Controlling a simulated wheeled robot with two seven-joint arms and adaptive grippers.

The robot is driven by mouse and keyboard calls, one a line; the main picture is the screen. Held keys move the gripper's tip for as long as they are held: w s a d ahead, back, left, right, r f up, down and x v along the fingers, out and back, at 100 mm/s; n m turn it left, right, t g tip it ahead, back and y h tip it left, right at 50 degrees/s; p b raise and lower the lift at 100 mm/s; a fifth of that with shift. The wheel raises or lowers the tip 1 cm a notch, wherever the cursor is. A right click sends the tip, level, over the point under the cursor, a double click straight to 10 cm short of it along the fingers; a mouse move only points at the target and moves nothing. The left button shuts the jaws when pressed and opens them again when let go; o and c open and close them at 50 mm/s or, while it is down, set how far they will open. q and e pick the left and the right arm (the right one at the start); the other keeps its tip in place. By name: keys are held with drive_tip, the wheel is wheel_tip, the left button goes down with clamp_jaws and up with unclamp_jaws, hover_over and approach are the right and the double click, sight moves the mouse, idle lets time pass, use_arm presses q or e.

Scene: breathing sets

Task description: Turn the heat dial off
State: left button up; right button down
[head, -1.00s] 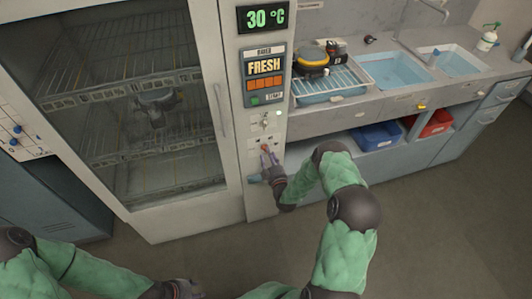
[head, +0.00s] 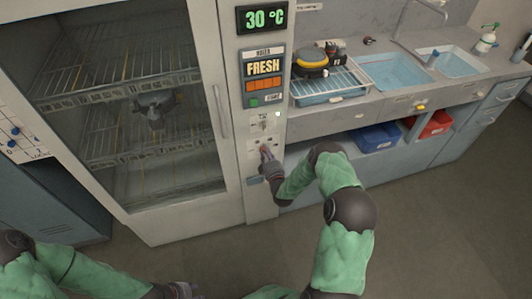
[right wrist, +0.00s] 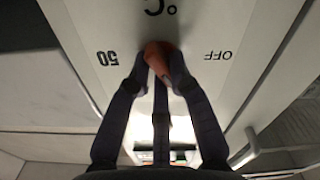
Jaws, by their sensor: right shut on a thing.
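The heat dial (right wrist: 160,58) is an orange-red knob on a pale panel. In the right wrist view the panel prints "50" to the left, "OFF" to the right and "°C" above. My right gripper (right wrist: 158,72) has its dark fingers closed around the knob, partly covering it. In the head view my right gripper (head: 266,153) is at the lower control panel, right of the glass door, and hides most of the dial. The dial's exact pointing is not clear. My left gripper (head: 178,291) is at the bottom edge, partly cut off.
A glass-door cabinet (head: 235,180) with wire shelves stands left of the panel. A display (head: 262,18) reads 30 °C. A toggle switch (head: 264,125) sits just above the dial. A counter (head: 345,118) with sinks and bins extends right; the floor in front is clear.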

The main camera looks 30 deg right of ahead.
drive_tip(key=n+b, duration=0.2)
drive_tip(key=n, duration=0.2)
drive_tip(key=n+b, duration=0.2)
drive_tip(key=n, duration=0.2)
drive_tip(key=n+b, duration=0.2)
drive_tip(key=n, duration=0.1)
drive_tip(key=shift+a+f+n, duration=0.1)
drive_tip(key=shift+a+n, duration=0.2)
drive_tip(key=shift+n, duration=0.1)
idle(0.4)
drive_tip(key=c, duration=1.1)
unclamp_jaws()
